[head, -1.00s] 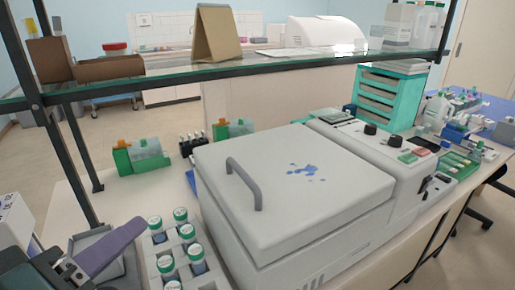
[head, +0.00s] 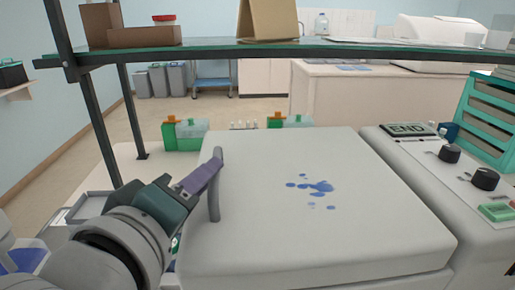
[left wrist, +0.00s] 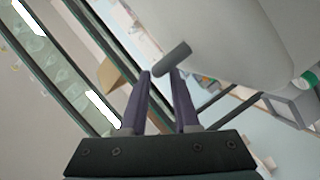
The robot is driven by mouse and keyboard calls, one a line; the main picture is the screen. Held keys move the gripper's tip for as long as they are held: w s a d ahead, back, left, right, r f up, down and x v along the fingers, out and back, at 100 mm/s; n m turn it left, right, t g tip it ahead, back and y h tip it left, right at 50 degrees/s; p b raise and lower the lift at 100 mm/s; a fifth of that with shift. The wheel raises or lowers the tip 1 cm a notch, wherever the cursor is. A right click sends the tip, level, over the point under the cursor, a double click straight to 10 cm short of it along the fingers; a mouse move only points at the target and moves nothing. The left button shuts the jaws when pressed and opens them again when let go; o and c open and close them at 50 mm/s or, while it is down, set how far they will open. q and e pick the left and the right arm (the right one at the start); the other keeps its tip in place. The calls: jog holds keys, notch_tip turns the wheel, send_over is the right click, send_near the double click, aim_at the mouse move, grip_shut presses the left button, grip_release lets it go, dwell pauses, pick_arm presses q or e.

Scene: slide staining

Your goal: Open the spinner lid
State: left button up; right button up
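The spinner (head: 250,262) is a large white box with a closed white lid (head: 340,210) that has blue stains on top. A grey bar handle (head: 215,200) stands along the lid's left side. My left gripper (head: 212,168) has its purple fingers at the upper part of this handle. In the left wrist view, the fingers (left wrist: 160,72) are apart, and the grey handle (left wrist: 175,56) shows at their tips, partly between them. I cannot tell whether a finger touches it. My right gripper is not in view.
A glass shelf (head: 350,50) on a dark frame spans above and behind the spinner. A control panel with knobs (head: 450,153) and a display reading END (head: 408,129) is at right. Green-and-clear containers (head: 185,134) stand behind the lid.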

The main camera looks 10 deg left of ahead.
pick_arm(q)
jog(key=shift+x, duration=2.15)
jog(key=shift+c, duration=0.3)
grip_shut()
